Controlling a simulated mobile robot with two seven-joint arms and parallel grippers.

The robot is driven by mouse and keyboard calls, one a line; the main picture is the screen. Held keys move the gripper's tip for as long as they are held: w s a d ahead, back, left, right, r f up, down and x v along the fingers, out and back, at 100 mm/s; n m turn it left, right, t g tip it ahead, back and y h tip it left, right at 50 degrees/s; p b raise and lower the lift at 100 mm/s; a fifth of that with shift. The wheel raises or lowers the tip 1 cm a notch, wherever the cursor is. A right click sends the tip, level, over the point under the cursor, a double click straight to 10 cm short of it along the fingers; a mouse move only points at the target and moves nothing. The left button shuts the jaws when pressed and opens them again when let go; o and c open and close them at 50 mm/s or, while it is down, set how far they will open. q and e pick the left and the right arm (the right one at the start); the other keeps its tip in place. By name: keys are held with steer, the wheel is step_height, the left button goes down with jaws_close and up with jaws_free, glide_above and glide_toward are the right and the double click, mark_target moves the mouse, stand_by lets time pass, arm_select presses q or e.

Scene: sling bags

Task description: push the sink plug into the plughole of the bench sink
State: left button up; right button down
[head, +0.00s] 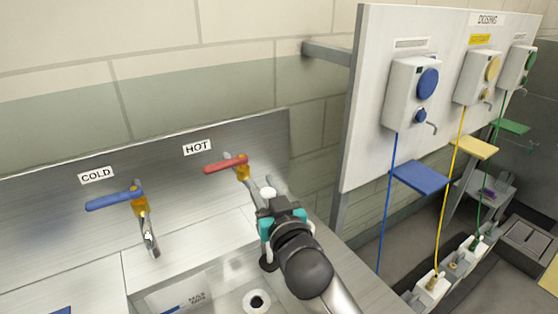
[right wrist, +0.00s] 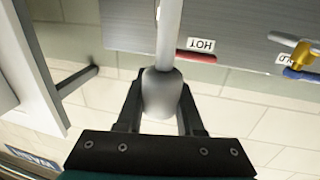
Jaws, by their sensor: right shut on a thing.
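My right gripper (head: 274,206) is shut on the sink plug's pale knob (head: 267,192) above the right part of the bench sink (head: 222,304). In the right wrist view the knob (right wrist: 162,94) is between the fingers, with a pale stem (right wrist: 168,30) running off the top edge. In the head view a dark disc (head: 268,264), seemingly the plug's lower end, shows below the gripper. The plughole (head: 256,302), a pale ring with a dark centre, is in the basin floor, lower in the picture than the disc. Their height gap is unclear. My left gripper is out of view.
A blue cold tap (head: 115,200) and a red hot tap (head: 226,164) stand behind the basin. A dosing board (head: 365,110) with dispensers rises at the right.

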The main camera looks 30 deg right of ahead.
steer(key=s+a+f+n+y+b, duration=0.1)
steer(key=s+a+f+b, duration=0.25)
steer(key=f, duration=0.25)
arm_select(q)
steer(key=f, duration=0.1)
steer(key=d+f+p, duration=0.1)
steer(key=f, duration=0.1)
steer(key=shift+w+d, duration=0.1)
arm_select(e)
steer(key=w+f+n+y, duration=0.1)
steer(key=w+f+y, duration=0.1)
steer(key=w+f, duration=0.5)
steer(key=shift+w, duration=0.4)
steer(key=shift+d+f, duration=0.1)
arm_select(q)
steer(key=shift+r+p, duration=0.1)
steer(key=shift+p, duration=0.2)
arm_select(e)
steer(key=shift+f, duration=0.1)
arm_select(q)
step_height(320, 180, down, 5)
steer(key=b, duration=0.4)
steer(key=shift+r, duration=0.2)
arm_select(e)
step_height(320, 180, down, 6)
steer(key=shift+r, duration=0.2)
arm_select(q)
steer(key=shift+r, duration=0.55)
